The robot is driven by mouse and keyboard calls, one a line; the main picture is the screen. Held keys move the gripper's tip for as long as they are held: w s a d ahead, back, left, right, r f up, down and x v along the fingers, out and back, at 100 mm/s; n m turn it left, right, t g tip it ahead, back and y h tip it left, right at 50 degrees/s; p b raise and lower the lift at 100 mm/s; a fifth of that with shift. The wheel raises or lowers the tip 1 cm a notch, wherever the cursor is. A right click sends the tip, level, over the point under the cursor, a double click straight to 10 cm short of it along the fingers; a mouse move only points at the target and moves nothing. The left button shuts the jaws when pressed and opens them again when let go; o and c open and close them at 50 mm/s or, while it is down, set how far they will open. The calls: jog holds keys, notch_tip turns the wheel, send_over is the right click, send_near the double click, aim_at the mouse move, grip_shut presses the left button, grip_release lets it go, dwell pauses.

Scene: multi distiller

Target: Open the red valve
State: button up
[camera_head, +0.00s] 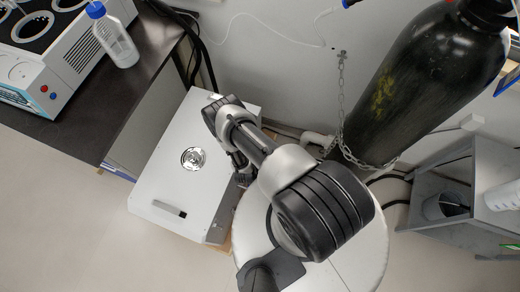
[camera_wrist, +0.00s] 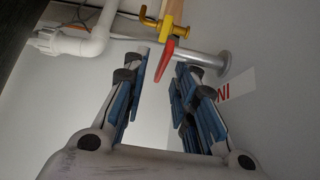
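The red valve handle (camera_wrist: 166,58) shows in the wrist view, at the upper middle. It is a thin red lever hanging down from a yellow valve body (camera_wrist: 172,28). My gripper (camera_wrist: 161,72) is open, with blue-padded fingers on either side of the lever's lower end as seen in this view. No contact with the lever is visible, and the depth between them is hard to tell. In the head view my arm hides most of the gripper, and I cannot make out the valve there.
A white pipe (camera_wrist: 90,38) and a grey metal pipe (camera_wrist: 205,58) run near the valve. In the head view, a white box (camera_head: 165,185) lies left of my arm, a chained black gas cylinder (camera_head: 425,80) stands right, and a dark bench (camera_head: 110,105) is at upper left.

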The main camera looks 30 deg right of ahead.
jog(key=shift+s+a+r, duration=0.1)
jog(key=v, duration=1.1)
jog(key=shift+s+a+r, duration=0.15)
jog(key=shift+s+r, duration=0.05)
jog(key=shift+r, duration=0.1)
